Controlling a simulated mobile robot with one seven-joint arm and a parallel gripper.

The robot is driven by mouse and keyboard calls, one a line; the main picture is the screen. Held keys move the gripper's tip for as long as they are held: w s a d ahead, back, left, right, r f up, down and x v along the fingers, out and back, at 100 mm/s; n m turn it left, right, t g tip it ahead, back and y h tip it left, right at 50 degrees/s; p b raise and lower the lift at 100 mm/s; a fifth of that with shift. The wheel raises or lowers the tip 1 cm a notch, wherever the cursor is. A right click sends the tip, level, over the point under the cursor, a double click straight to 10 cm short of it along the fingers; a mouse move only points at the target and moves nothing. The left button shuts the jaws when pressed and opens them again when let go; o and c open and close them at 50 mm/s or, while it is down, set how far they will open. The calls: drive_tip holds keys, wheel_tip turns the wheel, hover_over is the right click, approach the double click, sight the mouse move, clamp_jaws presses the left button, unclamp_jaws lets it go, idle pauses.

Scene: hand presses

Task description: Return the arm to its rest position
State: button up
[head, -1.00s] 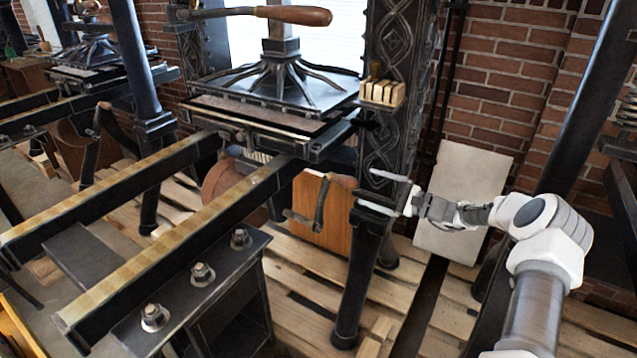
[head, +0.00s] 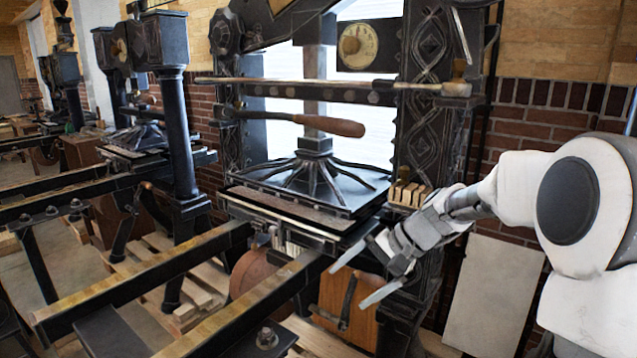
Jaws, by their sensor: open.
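My gripper (head: 364,272) is in the head view, right of centre, at the end of my white and grey arm. Its two pale fingers are spread apart with nothing between them. It appears in front of the right side of the hand press, below and left of the small wooden block rack (head: 407,193). The fingers point down and left. The press's platen (head: 312,188) is up and left of the gripper, and a wooden-handled bar (head: 335,126) is above that. I cannot tell how far the fingers are from the press.
Two long rails (head: 150,283) reach out from the press toward the lower left. A pale board (head: 494,292) leans against the brick wall on the right. A wooden panel with a crank (head: 349,303) is just under the gripper. More presses stand at the left.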

drive_tip(key=s+d+r+n+t+h+p, duration=0.1)
drive_tip(key=s+d+r+n+h, duration=0.1)
drive_tip(key=s, duration=0.7)
drive_tip(key=s+d+r+n+t+h+p, duration=0.1)
drive_tip(key=s+d+r+n+h+p, duration=0.1)
drive_tip(key=s+r, duration=0.3)
drive_tip(key=s+d+r+n+t+h+p, duration=0.1)
drive_tip(key=s+d+r+h, duration=0.2)
drive_tip(key=s, duration=0.9)
drive_tip(key=shift+s+d+r+n+t+h, duration=0.25)
drive_tip(key=shift+s+d+n+t+h, duration=0.05)
drive_tip(key=shift+s+d+n+h, duration=0.1)
